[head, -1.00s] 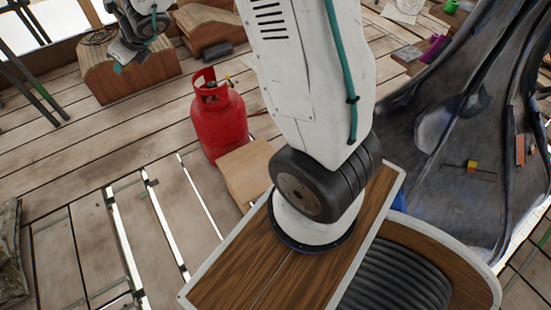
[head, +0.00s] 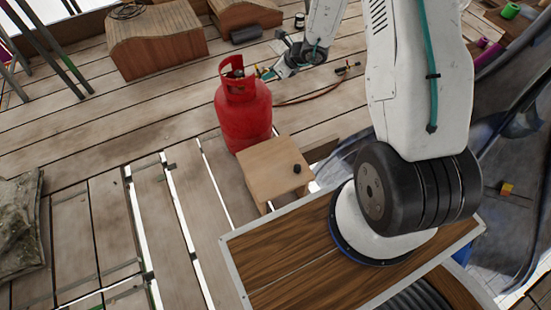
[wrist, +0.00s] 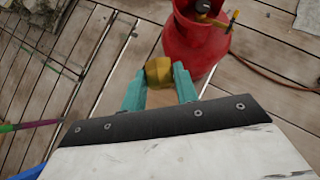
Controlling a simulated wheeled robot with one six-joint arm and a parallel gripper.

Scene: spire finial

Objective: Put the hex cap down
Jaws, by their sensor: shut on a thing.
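The hex cap (wrist: 158,71) is a brass-yellow faceted piece in the wrist view. My gripper (wrist: 159,80) is shut on it, with one teal finger at each side. In the head view my gripper (head: 276,71) is at the top centre, beyond the red gas bottle and to its right. I cannot clearly make out the cap there. A small light wooden stool (head: 268,165) stands in front of the bottle with a small black knob (head: 296,168) on its top. In the wrist view a light wooden surface shows between my fingers, below the cap.
The red gas bottle (head: 243,112) stands close to the stool, and a brown hose (head: 310,97) lies on the planks. Brown wooden chests (head: 156,42) stand at the back. The plank floor has open gaps at left. A grey rock-like lump (head: 18,225) lies far left.

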